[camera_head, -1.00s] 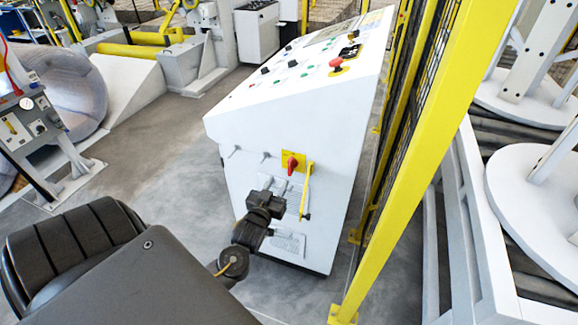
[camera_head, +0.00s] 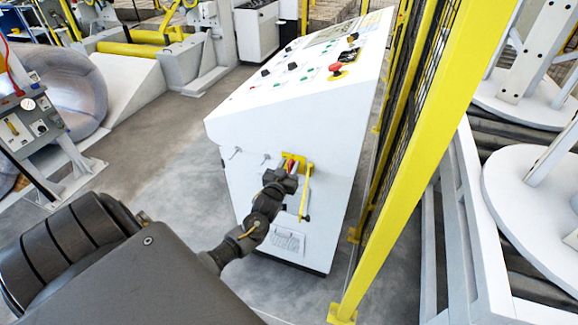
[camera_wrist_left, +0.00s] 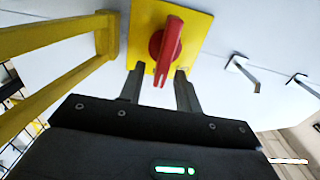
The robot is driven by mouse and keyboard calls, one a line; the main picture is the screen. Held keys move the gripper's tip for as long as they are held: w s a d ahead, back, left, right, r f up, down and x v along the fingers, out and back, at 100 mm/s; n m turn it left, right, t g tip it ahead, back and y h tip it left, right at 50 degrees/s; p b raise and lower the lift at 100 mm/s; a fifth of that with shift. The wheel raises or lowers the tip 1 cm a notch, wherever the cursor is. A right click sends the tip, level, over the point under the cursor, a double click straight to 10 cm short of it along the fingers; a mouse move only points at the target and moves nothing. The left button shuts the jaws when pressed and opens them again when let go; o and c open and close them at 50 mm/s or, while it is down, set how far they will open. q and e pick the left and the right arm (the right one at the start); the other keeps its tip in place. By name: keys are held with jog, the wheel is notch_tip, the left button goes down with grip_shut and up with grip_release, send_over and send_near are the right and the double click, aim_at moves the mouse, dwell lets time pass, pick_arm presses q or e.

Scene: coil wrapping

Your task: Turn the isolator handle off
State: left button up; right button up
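The isolator is a red handle (camera_wrist_left: 168,48) on a yellow plate (camera_wrist_left: 198,22), mounted on the side of the white control cabinet (camera_head: 265,137). In the left wrist view the handle's grip end points down toward my gripper. My left gripper (camera_wrist_left: 158,72) is open, its two grey fingers apart, with the tip of the handle between or just in front of them. Whether the fingers touch it I cannot tell. In the head view the gripper (camera_head: 287,170) covers much of the handle; part of the yellow plate (camera_head: 299,160) shows above it. My right gripper is not in view.
A yellow bar (camera_head: 305,192) stands out just right of the plate. Small metal hooks (camera_wrist_left: 242,68) project from the cabinet on the other side. A yellow mesh fence (camera_head: 400,170) runs close to the right. Grey floor (camera_head: 165,165) is clear to the left.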

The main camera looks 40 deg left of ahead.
pick_arm(q)
grip_shut()
jog(key=shift+n, duration=0.3)
jog(key=n, duration=0.2)
jog(key=a+n, duration=0.1)
jog(key=n, duration=0.4)
jog(key=shift+s+a+f, duration=0.25)
jog(key=shift+s+f, duration=0.05)
jog(key=shift+s+a+f+n, duration=0.15)
jog(key=shift+f+n, duration=0.2)
jog(key=shift+n, duration=1.35)
jog(key=shift+w+a+f+n, duration=0.1)
jog(key=shift+a+f+n, duration=0.2)
jog(key=shift+n, duration=1.4)
jog(key=shift+s+a+f+n, duration=0.1)
jog(key=shift+f+n, duration=0.3)
jog(key=shift+n, duration=1.3)
jog(key=shift+d, duration=0.1)
